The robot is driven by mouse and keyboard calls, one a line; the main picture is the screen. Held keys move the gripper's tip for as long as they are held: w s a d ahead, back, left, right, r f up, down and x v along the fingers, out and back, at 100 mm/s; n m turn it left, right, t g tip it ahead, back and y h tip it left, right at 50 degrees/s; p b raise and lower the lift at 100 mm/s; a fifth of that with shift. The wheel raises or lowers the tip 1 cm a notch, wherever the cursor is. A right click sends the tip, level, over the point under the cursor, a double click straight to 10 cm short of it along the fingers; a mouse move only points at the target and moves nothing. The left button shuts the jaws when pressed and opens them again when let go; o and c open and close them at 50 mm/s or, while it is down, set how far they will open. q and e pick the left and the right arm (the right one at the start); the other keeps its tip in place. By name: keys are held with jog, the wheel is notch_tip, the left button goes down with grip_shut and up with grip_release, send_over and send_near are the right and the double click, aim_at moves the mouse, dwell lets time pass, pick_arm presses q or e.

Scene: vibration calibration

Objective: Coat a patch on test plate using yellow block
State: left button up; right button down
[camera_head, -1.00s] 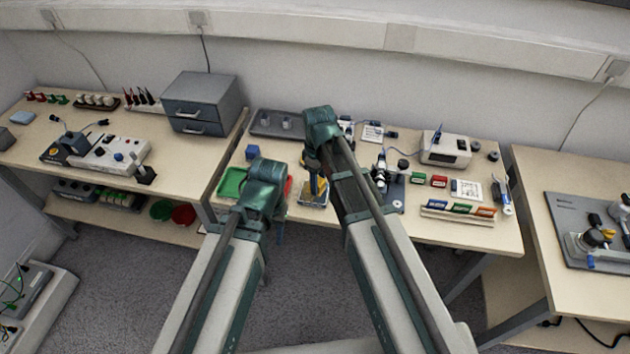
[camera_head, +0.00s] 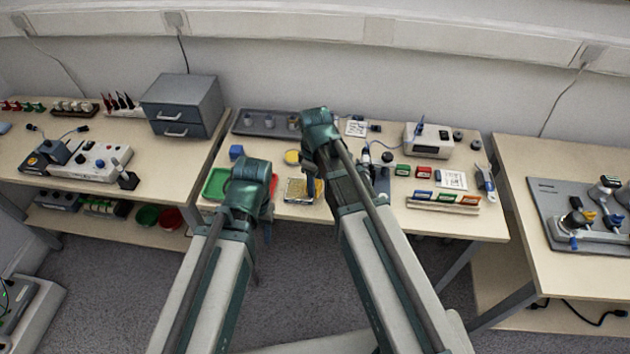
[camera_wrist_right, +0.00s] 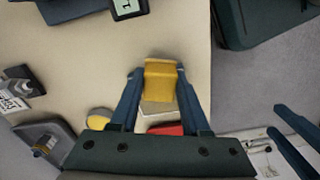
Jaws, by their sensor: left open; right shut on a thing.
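My right gripper (camera_wrist_right: 160,88) is shut on the yellow block (camera_wrist_right: 163,82), which shows between its two blue fingers in the right wrist view. In the head view my right gripper (camera_head: 318,180) is largely hidden by its own arm, with a bit of yellow showing at its fingers. A small square plate with a speckled face and yellowish edge (camera_head: 300,190), likely the test plate, lies near the table's front edge, just left of that gripper. I cannot tell whether the block touches it. My left gripper (camera_head: 266,212) hangs open and empty in front of the table edge.
A green tray (camera_head: 217,184) lies left of the plate, partly behind my left arm. A round yellow item (camera_head: 291,157) sits behind the plate.

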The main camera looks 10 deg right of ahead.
aim_at(288, 190)
jog(key=shift+a, duration=0.15)
jog(key=shift+w+a, duration=0.3)
jog(key=shift+a, duration=0.6)
jog(key=shift+w+a, duration=0.3)
jog(key=shift+a, duration=0.6)
jog(key=shift+a, duration=0.1)
jog(key=shift+w+a, duration=0.35)
jog(key=shift+a, duration=0.55)
jog(key=shift+w+a, duration=0.3)
jog(key=shift+a, duration=0.55)
jog(key=shift+f, duration=0.15)
jog(key=shift+s+d, duration=0.1)
jog(key=shift+s+d, duration=0.3)
jog(key=shift+d, duration=0.6)
jog(key=shift+s+d, duration=0.25)
jog(key=shift+d, duration=0.6)
